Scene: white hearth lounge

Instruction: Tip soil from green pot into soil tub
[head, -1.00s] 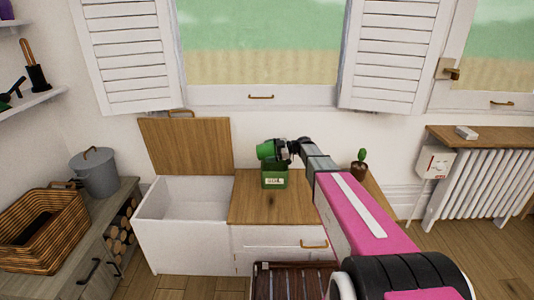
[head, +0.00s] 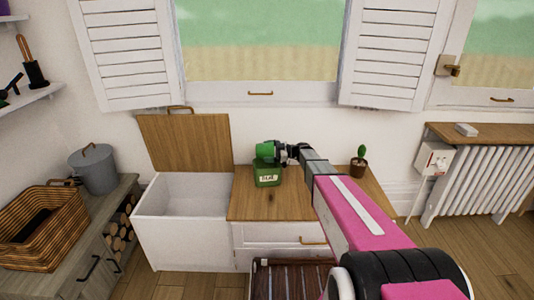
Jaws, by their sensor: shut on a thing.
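The green pot (head: 264,150) is small and bright green, and it is tilted over on its side. My gripper (head: 277,153) is shut on it from the right. The pot is directly over the soil tub (head: 268,178), a darker green box with a white label, standing on the wooden cabinet top. The pot overlaps the tub's upper edge in the picture, so I cannot tell whether they touch. The pot's mouth and any soil, in the pot or in the tub, are not visible.
An open white chest (head: 184,225) with its wooden lid (head: 185,143) raised is left of the tub. A small potted cactus (head: 358,163) stands at the cabinet's right. The wooden top (head: 262,206) is clear in front of the tub. The window (head: 262,50) is behind.

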